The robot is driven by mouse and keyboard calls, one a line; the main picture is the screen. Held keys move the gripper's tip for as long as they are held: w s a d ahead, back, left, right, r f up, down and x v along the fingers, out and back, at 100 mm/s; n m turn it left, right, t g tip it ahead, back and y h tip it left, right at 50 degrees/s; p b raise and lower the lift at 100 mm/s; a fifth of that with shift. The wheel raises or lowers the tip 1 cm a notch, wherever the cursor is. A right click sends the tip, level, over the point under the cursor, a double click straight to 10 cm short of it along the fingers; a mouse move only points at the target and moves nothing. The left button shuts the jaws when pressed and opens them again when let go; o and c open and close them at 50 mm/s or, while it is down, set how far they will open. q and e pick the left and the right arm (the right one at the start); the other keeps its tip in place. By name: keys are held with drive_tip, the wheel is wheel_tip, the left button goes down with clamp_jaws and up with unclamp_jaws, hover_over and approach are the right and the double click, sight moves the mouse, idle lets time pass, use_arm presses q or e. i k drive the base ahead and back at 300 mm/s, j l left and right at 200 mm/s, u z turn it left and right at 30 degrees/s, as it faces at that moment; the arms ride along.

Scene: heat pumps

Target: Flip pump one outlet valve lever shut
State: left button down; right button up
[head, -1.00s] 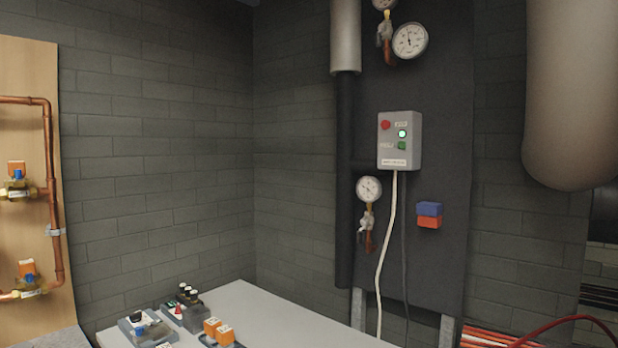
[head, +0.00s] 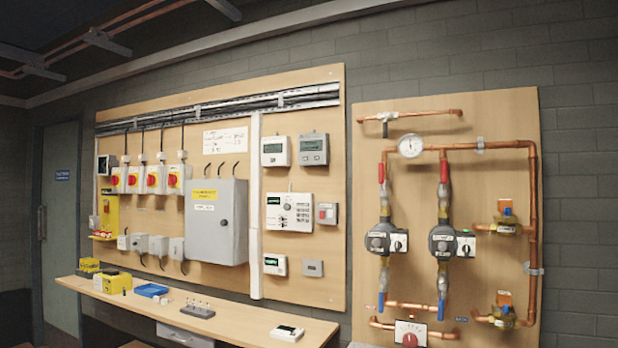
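On a wooden board (head: 500,115) at the right of the head view, two grey pumps hang in copper pipework: a left pump (head: 378,240) and a right pump (head: 441,242). Above them are a left red valve lever (head: 382,172) and a right red valve lever (head: 444,170), both upright in line with their pipes. Below them are a left blue lever (head: 381,300) and a right blue lever (head: 441,308), both also vertical. The labels are too small to read, so I cannot tell which pump is one. Neither gripper is in view.
A round gauge (head: 411,146) sits at the pipe top. Orange-topped brass valves (head: 507,223) are at the right. A larger board with switches and a grey cabinet (head: 216,221) is left. A wooden bench (head: 245,318) with small devices runs below that board.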

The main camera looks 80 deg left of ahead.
sight(384, 192)
drive_tip(key=u, duration=2.05)
drive_tip(key=i+j+u, duration=0.1)
drive_tip(key=u, duration=0.15)
drive_tip(key=i+j, duration=0.6)
drive_tip(key=j, duration=0.15)
drive_tip(key=i+j+u, duration=0.1)
drive_tip(key=i+j, duration=0.55)
drive_tip(key=j, duration=0.1)
